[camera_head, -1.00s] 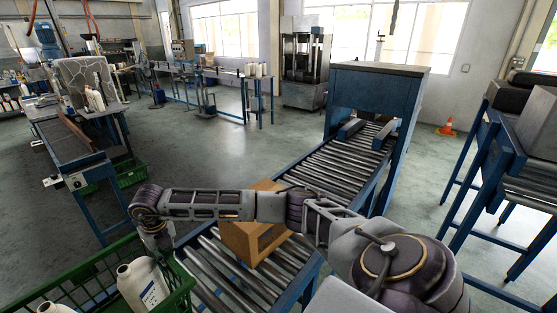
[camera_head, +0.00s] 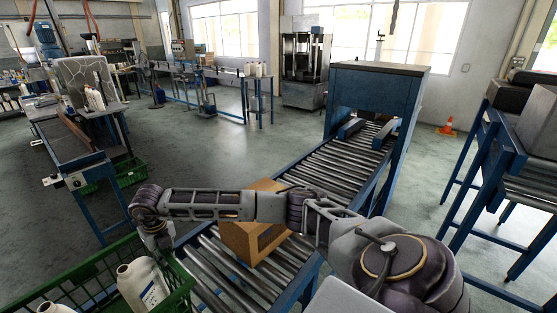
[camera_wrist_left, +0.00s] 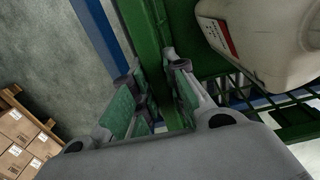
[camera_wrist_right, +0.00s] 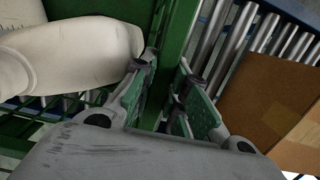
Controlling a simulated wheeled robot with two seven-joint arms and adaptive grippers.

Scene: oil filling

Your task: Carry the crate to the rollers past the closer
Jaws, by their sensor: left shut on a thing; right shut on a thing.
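The green crate (camera_head: 182,291) is at the lower left of the head view, partly cut off by the frame, with white bottles (camera_head: 143,284) in it. My right gripper (camera_wrist_right: 168,85) is shut on the crate's wall in the right wrist view; in the head view its arm reaches across to the crate. My left gripper (camera_wrist_left: 158,85) is shut on the crate's wall in the left wrist view; it is out of the head view. The rollers (camera_head: 335,163) run back from beside the crate, under the blue closer (camera_head: 375,92).
A cardboard box (camera_head: 246,238) sits on the near rollers, right of the crate and partly behind my right arm. A blue-legged bench (camera_head: 75,148) stands at the left, with another green crate (camera_head: 130,174) on the floor. Open floor lies between. An orange cone (camera_head: 447,127) is at the right.

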